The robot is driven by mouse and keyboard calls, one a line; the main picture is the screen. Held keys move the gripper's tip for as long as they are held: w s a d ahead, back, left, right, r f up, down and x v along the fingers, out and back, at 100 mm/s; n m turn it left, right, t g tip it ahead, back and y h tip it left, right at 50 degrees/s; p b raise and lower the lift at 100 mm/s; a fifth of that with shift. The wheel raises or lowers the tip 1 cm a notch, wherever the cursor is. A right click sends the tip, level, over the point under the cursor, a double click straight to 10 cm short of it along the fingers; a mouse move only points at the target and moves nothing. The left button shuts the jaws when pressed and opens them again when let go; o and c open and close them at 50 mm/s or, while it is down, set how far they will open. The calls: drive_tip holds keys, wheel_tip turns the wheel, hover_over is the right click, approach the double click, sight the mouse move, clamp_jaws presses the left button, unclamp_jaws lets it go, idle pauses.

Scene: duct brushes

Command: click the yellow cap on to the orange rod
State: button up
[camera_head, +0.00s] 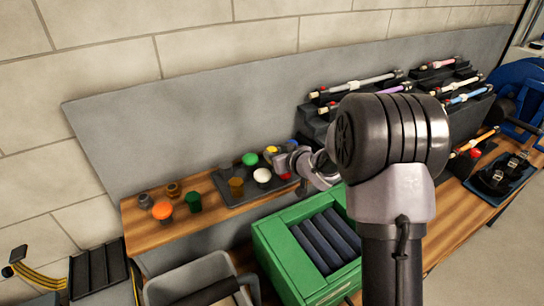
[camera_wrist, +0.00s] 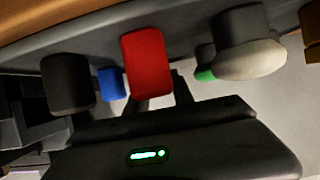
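The yellow cap (camera_head: 270,150) is near the back of the dark tray, close to the tip of my gripper (camera_head: 286,160). I cannot tell whether they touch. The yellow cap does not show in the wrist view. There my two dark fingers (camera_wrist: 162,92) stand a little apart, and a red cap (camera_wrist: 147,62) in front hides part of them and whatever is between their tips. The orange rod (camera_head: 476,142) lies tilted in a dark holder at the right, far from my gripper, with a red part beside it.
Green (camera_head: 249,159), white (camera_head: 262,175) and brown (camera_head: 236,187) caps crowd the tray (camera_head: 232,199). A green crate (camera_head: 272,242) stands in front of the bench. Several other rods rest on dark racks behind my arm.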

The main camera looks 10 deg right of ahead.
drive_tip(key=shift+r, duration=0.15)
clamp_jaws()
wheel_tip(320, 180, up, 6)
drive_tip(key=p, duration=0.5)
drive_tip(key=shift+s+f, duration=0.1)
drive_tip(key=shift+f, duration=0.1)
